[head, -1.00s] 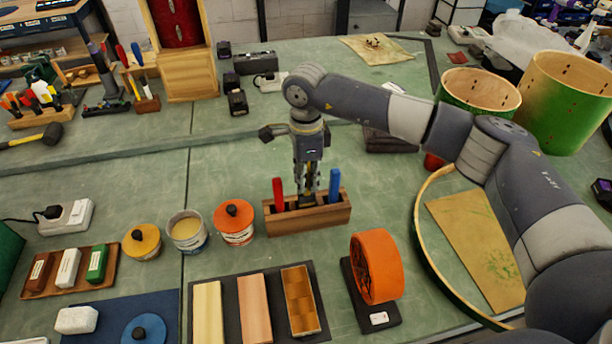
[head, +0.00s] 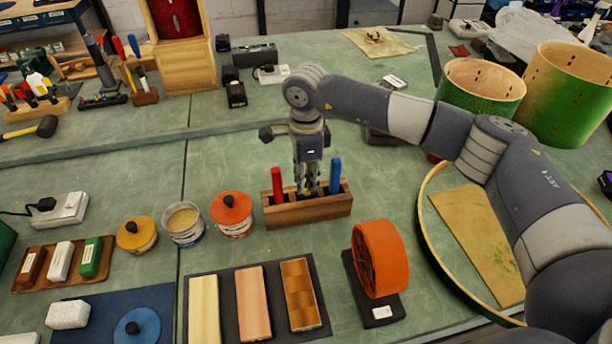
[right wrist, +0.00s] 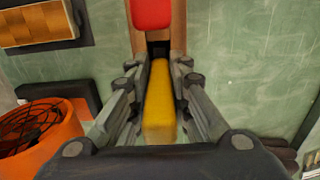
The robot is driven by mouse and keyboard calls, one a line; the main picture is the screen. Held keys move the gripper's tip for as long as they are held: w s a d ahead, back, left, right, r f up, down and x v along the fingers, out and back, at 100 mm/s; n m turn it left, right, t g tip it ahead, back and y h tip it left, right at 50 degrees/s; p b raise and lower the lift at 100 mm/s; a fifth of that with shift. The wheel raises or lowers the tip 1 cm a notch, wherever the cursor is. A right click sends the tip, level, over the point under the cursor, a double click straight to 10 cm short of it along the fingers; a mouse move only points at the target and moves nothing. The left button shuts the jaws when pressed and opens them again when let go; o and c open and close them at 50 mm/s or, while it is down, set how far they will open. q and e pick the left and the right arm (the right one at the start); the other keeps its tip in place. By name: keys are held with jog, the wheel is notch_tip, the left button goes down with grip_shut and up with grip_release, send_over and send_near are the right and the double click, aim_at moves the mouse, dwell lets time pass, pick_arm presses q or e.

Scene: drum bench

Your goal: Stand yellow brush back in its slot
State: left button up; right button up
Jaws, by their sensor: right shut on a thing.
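My right gripper (head: 308,188) points down over the middle of the wooden brush holder (head: 310,212). It is shut on the yellow brush (right wrist: 160,105), which shows between the fingers in the right wrist view. The brush is upright, in line with a dark slot (right wrist: 158,48) of the holder. Its lower end is hidden, so I cannot tell how deep it sits. The red brush (head: 277,185) stands in the holder on the left, and the blue brush (head: 335,175) on the right. My left gripper is out of view.
The orange round thing (head: 380,258) on a dark base stands in front of the holder. Lidded tins, such as the orange one (head: 232,214), stand to the left. A wooden hoop (head: 425,235) lies to the right. Green bench top is clear behind the holder.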

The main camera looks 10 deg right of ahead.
jog(key=shift+f+b, duration=0.7)
jog(key=shift+f, duration=0.2)
jog(key=o, duration=0.9)
notch_tip(320, 180, up, 12)
jog(key=shift+f, duration=0.2)
jog(key=shift+r, duration=0.25)
